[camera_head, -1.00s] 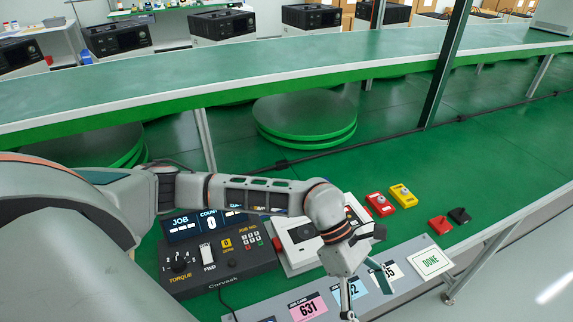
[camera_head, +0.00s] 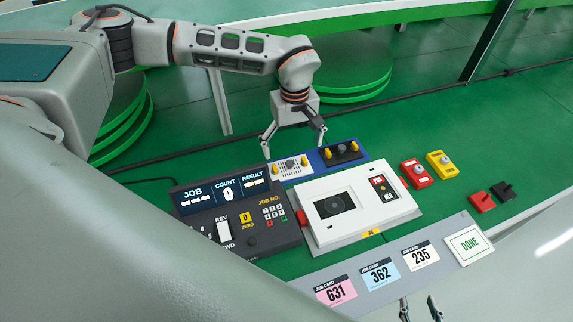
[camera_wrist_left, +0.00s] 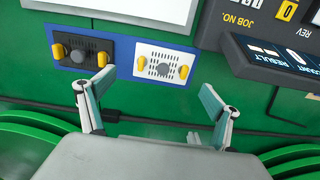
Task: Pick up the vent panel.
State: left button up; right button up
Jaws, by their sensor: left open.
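The vent panel (camera_head: 292,165) looks to be the white perforated plate with two yellow knobs and a grey centre. It lies in the left part of a blue tray (camera_head: 316,161). In the left wrist view the vent panel (camera_wrist_left: 147,68) is ahead of the fingers, toward the top. My left gripper (camera_head: 294,147) is open and empty, above and just behind the panel, apart from it. Its spread fingers also show in the left wrist view (camera_wrist_left: 157,84). Only the fingertips of my right gripper (camera_head: 420,305) show at the bottom edge, apart with nothing between them.
A dark panel with yellow knobs (camera_head: 341,152) lies in the tray's right part. A white fixture (camera_head: 345,222) and a black job console (camera_head: 235,225) stand in front. Red (camera_head: 415,174) and yellow (camera_head: 441,165) button boxes are at right. Job cards (camera_head: 380,275) line the front.

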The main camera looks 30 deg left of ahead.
aim_at(290, 163)
pick_arm(q)
jog(key=f, duration=0.5)
jog(key=shift+s+a+f+p, duration=0.1)
jog(key=shift+s+a+p, duration=0.1)
jog(key=shift+a+p, duration=0.15)
jog(key=shift+f, duration=0.45)
jog(key=c, duration=1.2)
